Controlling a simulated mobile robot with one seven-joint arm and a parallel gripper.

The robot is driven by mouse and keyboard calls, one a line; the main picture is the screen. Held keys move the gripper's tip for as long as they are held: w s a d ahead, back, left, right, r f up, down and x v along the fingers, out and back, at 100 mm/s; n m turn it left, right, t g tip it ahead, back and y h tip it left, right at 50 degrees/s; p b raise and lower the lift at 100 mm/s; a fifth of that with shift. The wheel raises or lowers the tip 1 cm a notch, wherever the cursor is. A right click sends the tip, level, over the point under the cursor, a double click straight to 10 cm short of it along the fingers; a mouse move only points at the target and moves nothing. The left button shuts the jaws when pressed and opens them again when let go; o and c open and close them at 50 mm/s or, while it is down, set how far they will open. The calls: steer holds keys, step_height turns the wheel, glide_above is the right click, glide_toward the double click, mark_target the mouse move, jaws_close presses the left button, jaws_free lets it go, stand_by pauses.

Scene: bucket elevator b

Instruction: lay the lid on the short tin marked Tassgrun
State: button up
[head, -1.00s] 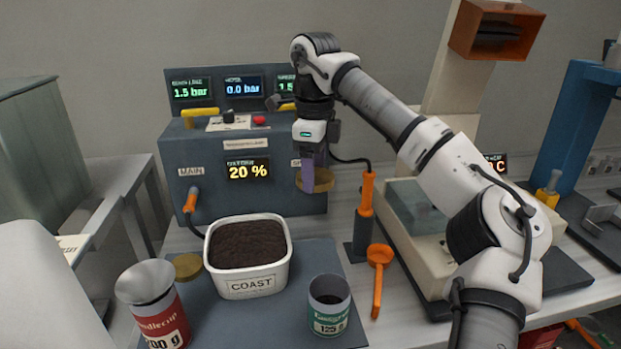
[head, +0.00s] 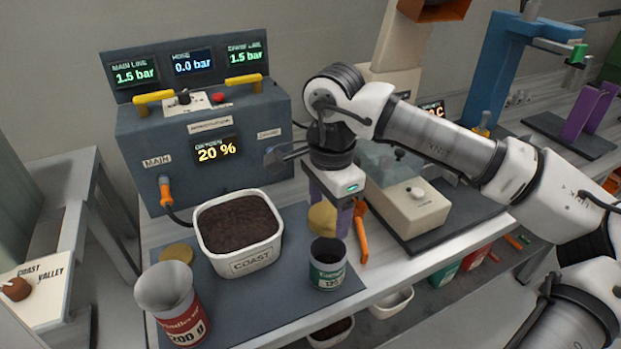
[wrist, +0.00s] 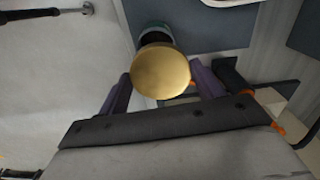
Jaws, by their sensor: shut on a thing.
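The short tin (head: 327,270) has a green label reading 125 g and stands open on the dark mat; its name is too small to read surely. My gripper (head: 330,212) is shut on a round gold lid (head: 322,218) and holds it up behind the tin's rim in the head view. In the wrist view the lid (wrist: 162,73) sits between the purple fingers of my gripper (wrist: 162,82). The tin (wrist: 153,33) shows partly behind the lid there, its dark mouth half hidden. The lid and tin look apart.
A white COAST tub (head: 240,262) of dark material stands left of the tin. A red 200 g tin (head: 185,325) carries a metal funnel (head: 165,287). Another gold lid (head: 177,252) lies on the mat. An orange scoop (head: 361,240) is close right of my gripper.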

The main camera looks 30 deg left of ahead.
steer(key=shift+s+d+f, duration=0.2)
steer(key=shift+s, duration=0.15)
steer(key=shift+f+b, duration=1.5)
steer(key=shift+f, duration=0.95)
steer(key=shift+w+f+b, duration=0.1)
steer(key=shift+f+b, duration=0.5)
steer(key=shift+b, duration=0.6)
steer(key=shift+f+b, duration=0.7)
steer(key=shift+b, duration=0.2)
stand_by(0.3)
steer(key=o, duration=1.2)
steer(key=shift+r, duration=0.15)
